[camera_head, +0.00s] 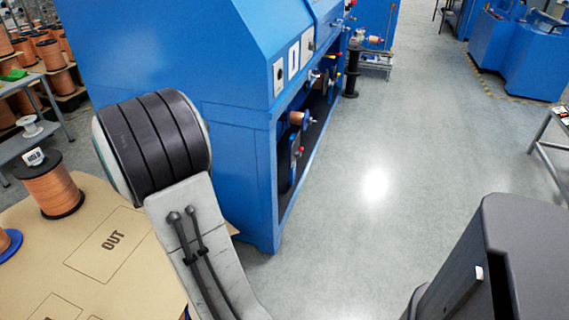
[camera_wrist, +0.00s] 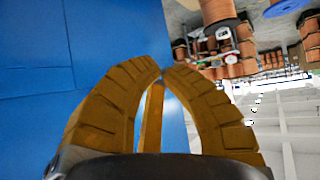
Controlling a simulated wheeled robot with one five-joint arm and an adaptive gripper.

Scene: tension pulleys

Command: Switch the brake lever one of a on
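A long blue machine (camera_head: 228,125) fills the left and middle of the head view. Small pulleys, spools and coloured knobs (camera_head: 315,76) line its open side, too small and angled for me to tell which is a brake lever. In the wrist view, my gripper (camera_wrist: 161,70) shows two curved yellow-brown fingers with their tips together and nothing between them. A plain blue panel (camera_wrist: 75,65) is close beside it on the left. In the head view my gripper is hidden behind my arm.
A table (camera_head: 150,275) marked OUT stands at lower left, with a copper wire spool (camera_head: 50,188) tagged HOLD. Racks of copper spools (camera_head: 45,48) are behind. The grey floor (camera_head: 400,150) right of the machine is clear. A metal-legged table (camera_head: 548,133) is at the right edge.

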